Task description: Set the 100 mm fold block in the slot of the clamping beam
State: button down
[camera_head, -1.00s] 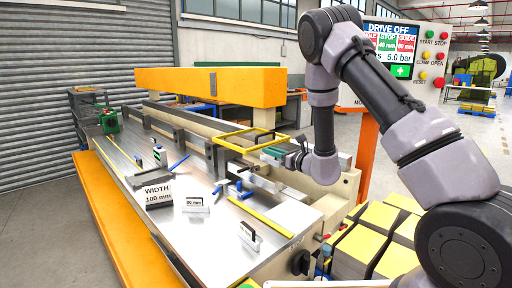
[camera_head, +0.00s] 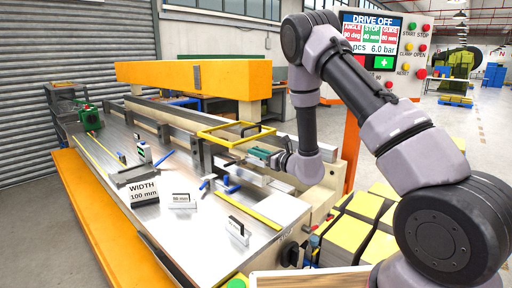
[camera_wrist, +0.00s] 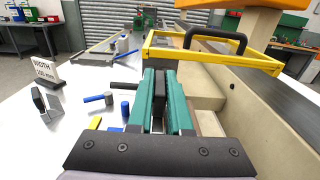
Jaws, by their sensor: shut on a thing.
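My gripper (camera_head: 264,154), with teal fingers, is beside the yellow frame on the machine, above its near end. It also shows in the wrist view (camera_wrist: 160,84), shut on a black upright grip (camera_wrist: 158,92). The part of the held block below the fingers is mostly hidden, and its size mark cannot be read. The clamping beam (camera_head: 178,122) runs lengthwise along the machine, with dark segments on its front. I cannot make out its slot clearly; the area near the gripper is partly covered by the frame and fingers.
The yellow frame (camera_head: 208,136) with a black handle stands close to my gripper. A WIDTH 100 mm sign (camera_head: 143,192), a block marked 60 mm (camera_head: 181,201) and another black-gripped block (camera_head: 237,231) stand on the metal table. Blue-handled tools (camera_wrist: 108,97) lie near the fingers.

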jog(key=shift+f, duration=2.35)
jog(key=c, duration=0.8)
grip_release()
jog(key=shift+o, duration=0.2)
jog(key=shift+f, duration=0.1)
jog(key=v, duration=1.1)
jog(key=shift+w, duration=0.1)
